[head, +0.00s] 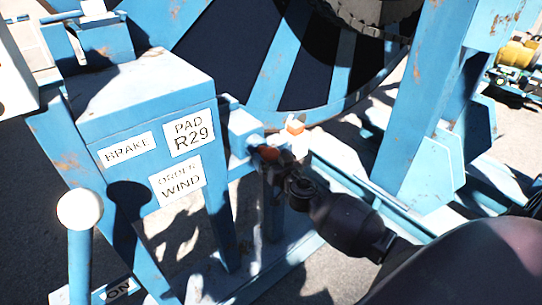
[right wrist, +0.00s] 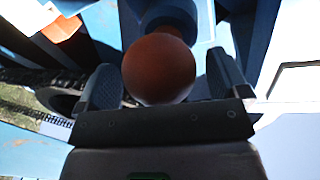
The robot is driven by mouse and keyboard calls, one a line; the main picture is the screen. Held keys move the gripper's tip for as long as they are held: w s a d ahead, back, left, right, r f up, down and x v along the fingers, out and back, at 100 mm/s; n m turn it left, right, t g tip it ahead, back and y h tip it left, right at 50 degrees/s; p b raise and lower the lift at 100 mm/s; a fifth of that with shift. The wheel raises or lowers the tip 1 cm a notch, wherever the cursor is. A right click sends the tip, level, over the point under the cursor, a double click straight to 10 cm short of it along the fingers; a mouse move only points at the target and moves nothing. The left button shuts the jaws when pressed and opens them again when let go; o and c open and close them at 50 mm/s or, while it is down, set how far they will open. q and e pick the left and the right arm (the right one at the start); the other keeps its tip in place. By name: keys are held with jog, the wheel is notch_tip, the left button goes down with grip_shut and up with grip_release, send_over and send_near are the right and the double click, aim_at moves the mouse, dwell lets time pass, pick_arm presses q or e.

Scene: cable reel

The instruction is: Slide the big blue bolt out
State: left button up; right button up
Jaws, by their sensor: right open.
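The bolt's red-brown ball knob (head: 268,153) shows in the head view at the end of a blue housing (head: 243,130), beside the labelled blue cabinet. In the right wrist view the round knob (right wrist: 158,68) sits between the two dark fingers, with a blue shaft or collar behind it. My right gripper (head: 281,166) is open, its fingers on either side of the knob. A gap shows at the right finger; whether the left finger touches the knob I cannot tell. Most of the bolt's shaft is hidden in the housing. My left gripper is not in view.
An orange and white piece (head: 294,127) stands close behind the knob. The blue cabinet (head: 140,95) carries BRAKE, PAD R29 and ORDER WIND labels. A white-ball lever (head: 80,210) is at the lower left. The big reel (head: 300,60) and a blue post (head: 425,120) stand behind.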

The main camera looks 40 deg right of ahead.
jog(key=shift+w+d, duration=0.1)
jog(key=shift+w, duration=0.35)
jog(key=c, duration=1.2)
jog(key=shift+s+f, duration=0.1)
jog(key=shift+s, duration=0.35)
jog(key=shift+c, duration=0.2)
jog(key=s, duration=0.9)
jog(key=shift+s+d, duration=0.35)
jog(key=shift+s, duration=0.05)
